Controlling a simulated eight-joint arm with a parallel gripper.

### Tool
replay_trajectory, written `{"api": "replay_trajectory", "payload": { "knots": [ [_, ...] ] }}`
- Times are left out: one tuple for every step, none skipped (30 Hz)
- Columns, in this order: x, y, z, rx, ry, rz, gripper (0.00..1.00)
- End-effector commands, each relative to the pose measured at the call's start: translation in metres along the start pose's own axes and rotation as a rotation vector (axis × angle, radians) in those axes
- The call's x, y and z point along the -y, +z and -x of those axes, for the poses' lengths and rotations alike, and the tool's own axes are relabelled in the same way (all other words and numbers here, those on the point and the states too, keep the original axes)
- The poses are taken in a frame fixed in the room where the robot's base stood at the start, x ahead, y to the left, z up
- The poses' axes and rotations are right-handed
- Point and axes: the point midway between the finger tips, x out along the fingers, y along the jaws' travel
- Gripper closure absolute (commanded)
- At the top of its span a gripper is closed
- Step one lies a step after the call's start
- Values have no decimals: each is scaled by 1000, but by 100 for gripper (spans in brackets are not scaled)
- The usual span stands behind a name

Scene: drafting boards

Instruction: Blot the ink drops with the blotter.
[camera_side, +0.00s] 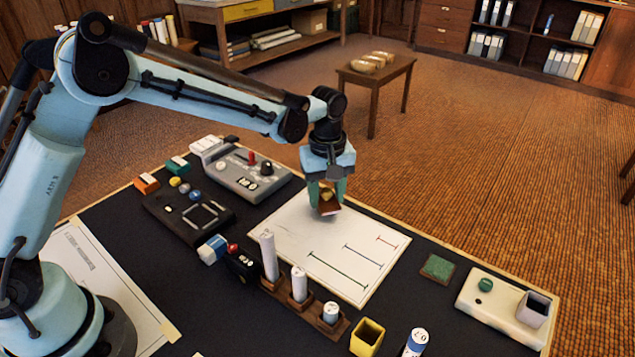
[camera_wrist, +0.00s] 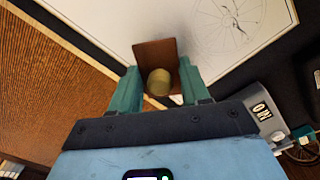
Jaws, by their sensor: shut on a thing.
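My gripper (camera_side: 327,188) is above the far edge of the white drawing sheet (camera_side: 290,228). Its two green fingers are shut on the blotter (camera_side: 329,209), a small brown block with a round brass-coloured knob. In the wrist view the blotter (camera_wrist: 148,51) sits tilted between the fingertips (camera_wrist: 160,78), with the knob between them. I cannot tell whether the blotter touches the sheet. The sheet carries green, dark and red ruled lines in the side view, and a fine spoked drawing in the wrist view (camera_wrist: 180,22). I cannot make out any ink drops.
A grey control box (camera_side: 245,178) stands left of the sheet. A wooden rack (camera_side: 305,307) with white cylinders lines the near edge. A yellow cup (camera_side: 367,337), green pad (camera_side: 437,267) and cream tray (camera_side: 487,305) stand to the right.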

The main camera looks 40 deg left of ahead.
Motion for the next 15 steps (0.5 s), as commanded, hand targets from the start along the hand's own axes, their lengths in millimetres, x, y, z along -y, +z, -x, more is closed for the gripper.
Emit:
{"api": "replay_trajectory", "payload": {
  "knots": [
    [0,0,4,0,0,0,78],
    [0,0,7,0,0,0,78],
    [0,0,9,0,0,0,78],
    [0,0,12,0,0,0,78],
    [0,0,14,0,0,0,78],
    [0,0,17,0,0,0,78],
    [0,0,19,0,0,0,78],
    [0,0,21,0,0,0,78],
    [0,0,24,0,0,0,78],
    [0,0,26,0,0,0,78],
    [0,0,28,0,0,0,78],
    [0,0,31,0,0,0,78],
    [0,0,33,0,0,0,78],
    [0,0,36,0,0,0,78],
    [0,0,38,0,0,0,78]
  ]
}}
